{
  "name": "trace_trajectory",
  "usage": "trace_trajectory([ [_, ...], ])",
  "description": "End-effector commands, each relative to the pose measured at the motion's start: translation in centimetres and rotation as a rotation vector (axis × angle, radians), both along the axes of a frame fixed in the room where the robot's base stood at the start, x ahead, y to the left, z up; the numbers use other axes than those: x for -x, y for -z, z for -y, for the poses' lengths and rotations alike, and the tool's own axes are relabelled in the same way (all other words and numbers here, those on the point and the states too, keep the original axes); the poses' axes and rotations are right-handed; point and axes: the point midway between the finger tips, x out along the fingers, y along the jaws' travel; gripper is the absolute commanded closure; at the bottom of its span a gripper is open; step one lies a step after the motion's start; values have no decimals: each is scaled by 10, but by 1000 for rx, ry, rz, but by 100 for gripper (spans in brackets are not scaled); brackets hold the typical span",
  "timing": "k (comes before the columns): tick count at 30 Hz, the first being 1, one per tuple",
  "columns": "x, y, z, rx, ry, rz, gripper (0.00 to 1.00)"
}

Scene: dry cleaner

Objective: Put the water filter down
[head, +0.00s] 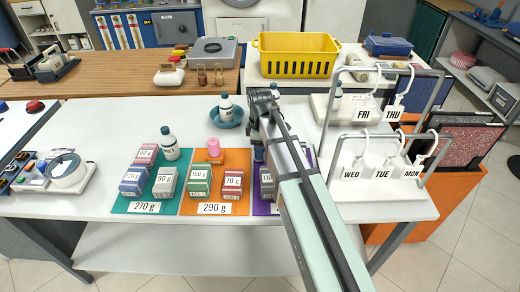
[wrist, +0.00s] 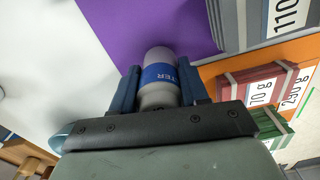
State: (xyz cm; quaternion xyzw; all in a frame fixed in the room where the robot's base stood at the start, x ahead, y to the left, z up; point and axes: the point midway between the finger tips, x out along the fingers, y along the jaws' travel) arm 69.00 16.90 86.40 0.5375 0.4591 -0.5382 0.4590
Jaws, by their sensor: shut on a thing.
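The water filter (wrist: 160,78) is a pale grey, rounded cylinder with a blue band bearing the letters "TER". In the wrist view it sits between the two blue fingers of my gripper (wrist: 160,88), which is shut on it. In the head view my arm covers most of the gripper and the purple mat (head: 262,207), and the filter cannot be made out clearly.
A teal mat (head: 130,207) marked 270 g and an orange mat (head: 187,208) marked 290 g hold weight blocks and bottles. A blue dish (head: 238,122) with a bottle stands behind. A yellow basket (head: 297,42) is at the back. The table's left middle is clear.

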Motion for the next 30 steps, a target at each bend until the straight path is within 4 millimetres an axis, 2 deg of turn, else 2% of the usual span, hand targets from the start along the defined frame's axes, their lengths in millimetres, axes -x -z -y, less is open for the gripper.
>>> trace_trajectory([
  [13, 0, 8, 0, 0, 0, 1, 89],
  [14, 0, 8, 0, 0, 0, 1, 55],
  [15, 0, 8, 0, 0, 0, 1, 51],
  [22, 0, 8, 0, 0, 0, 1, 30],
  [30, 0, 6, 0, 0, 0, 1, 30],
])
